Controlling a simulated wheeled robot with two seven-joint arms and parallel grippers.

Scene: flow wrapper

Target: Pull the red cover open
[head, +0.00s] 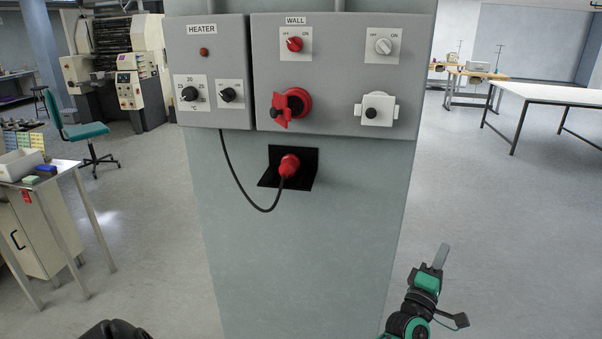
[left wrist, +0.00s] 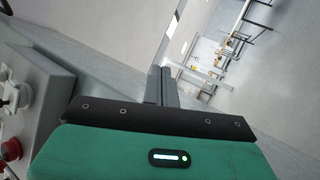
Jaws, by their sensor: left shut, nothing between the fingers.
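The red socket with its red cover (head: 281,109) is on the front of the grey WALL box, left of its middle. My left gripper (head: 441,256), green and black with grey fingers, is at the lower right of the head view, apart from the cover. Its fingers (left wrist: 162,86) are together and empty in the left wrist view. My right gripper is not in view.
The WALL box (head: 340,70) also has a red switch (head: 294,44), a white switch (head: 383,46) and a white socket (head: 377,109). A red plug (head: 289,166) with a black cable sits on a black bracket below. The HEATER box (head: 207,70) adjoins on the left.

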